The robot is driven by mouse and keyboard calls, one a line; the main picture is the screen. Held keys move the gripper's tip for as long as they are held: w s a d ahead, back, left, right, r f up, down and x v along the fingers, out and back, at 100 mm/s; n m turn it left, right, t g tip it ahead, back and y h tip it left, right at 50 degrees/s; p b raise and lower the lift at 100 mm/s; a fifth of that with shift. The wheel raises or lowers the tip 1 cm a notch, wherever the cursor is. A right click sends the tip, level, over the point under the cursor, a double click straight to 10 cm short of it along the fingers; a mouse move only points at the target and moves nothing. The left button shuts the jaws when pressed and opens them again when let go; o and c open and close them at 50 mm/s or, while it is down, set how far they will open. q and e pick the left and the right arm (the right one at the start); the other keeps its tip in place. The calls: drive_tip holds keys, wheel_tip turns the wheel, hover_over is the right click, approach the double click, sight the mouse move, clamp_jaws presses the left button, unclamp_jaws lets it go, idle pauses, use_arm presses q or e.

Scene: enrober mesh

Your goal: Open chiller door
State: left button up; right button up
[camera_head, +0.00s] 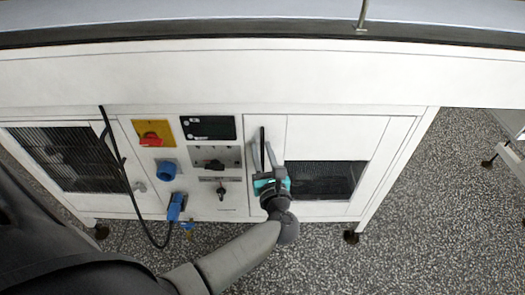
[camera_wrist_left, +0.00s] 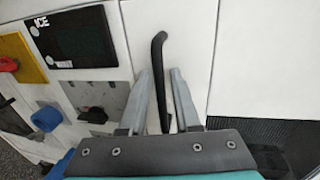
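The chiller door (camera_head: 335,135) is a white panel on the front of the white machine, with a dark grille in its lower part. It looks shut. Its black vertical bar handle (camera_head: 263,140) is near the door's left side. My left gripper (camera_head: 267,176) is at the lower part of the handle. In the left wrist view, the two grey fingers (camera_wrist_left: 161,72) are apart, one on each side of the handle (camera_wrist_left: 159,60), with narrow gaps visible. The handle's lower end is partly hidden by the gripper body. My right gripper is not in view.
Left of the door, a control panel carries a red switch on a yellow plate (camera_head: 152,133), a blue socket (camera_head: 166,170), a dark display (camera_head: 208,128) and a blue plug (camera_head: 177,206) with a black cable.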

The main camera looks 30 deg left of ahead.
use_arm(q)
clamp_jaws()
idle(1.1)
